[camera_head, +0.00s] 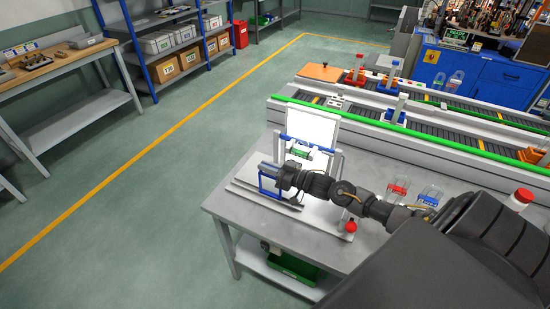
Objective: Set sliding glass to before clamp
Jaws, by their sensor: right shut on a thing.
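On the grey metal table stands a small fixture with an upright white panel (312,126) and a blue clamp-like bar (310,146) across it, with a small green part (301,152) just below. My right arm reaches in from the right, and my right gripper (274,174) is at the front left of the fixture. It is shut on a blue-framed piece (268,188), which stands over a low rail (262,196). The gripper partly hides this piece, and I cannot clearly make out the sliding glass. My left gripper is not in view.
The grey table (300,238) has bare room at its front. A conveyor (430,135) runs behind. A green bin (293,264) sits below.

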